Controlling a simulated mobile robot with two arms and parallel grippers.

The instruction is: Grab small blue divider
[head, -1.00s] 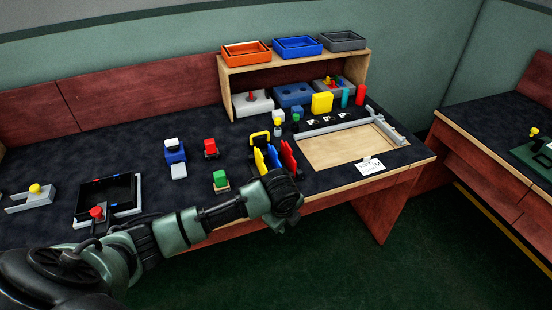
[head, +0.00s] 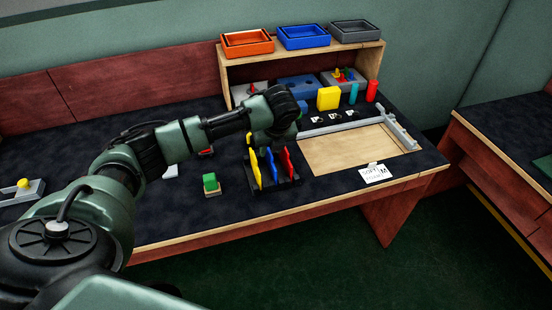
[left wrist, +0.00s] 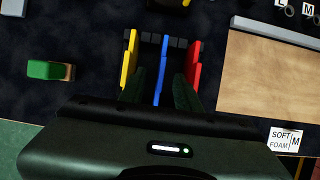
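The blue divider (head: 272,170) stands upright in a dark rack, between a yellow divider (head: 255,168) and a red divider (head: 288,165). My left gripper (head: 273,143) is above the rack and hides part of its back. In the left wrist view the blue divider (left wrist: 161,72) lies between the two green fingers of my left gripper (left wrist: 158,92). The fingers are spread apart, one toward the yellow divider and one toward the red, with gaps beside the blue one. My right gripper is not in view.
A green block (head: 210,183) stands left of the rack. A light wooden board (head: 350,148) with a grey rail and a "SOFT FOAM M" card (head: 375,173) is to the right. A shelf (head: 305,52) with trays on top stands behind. Bare table lies in front of the rack.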

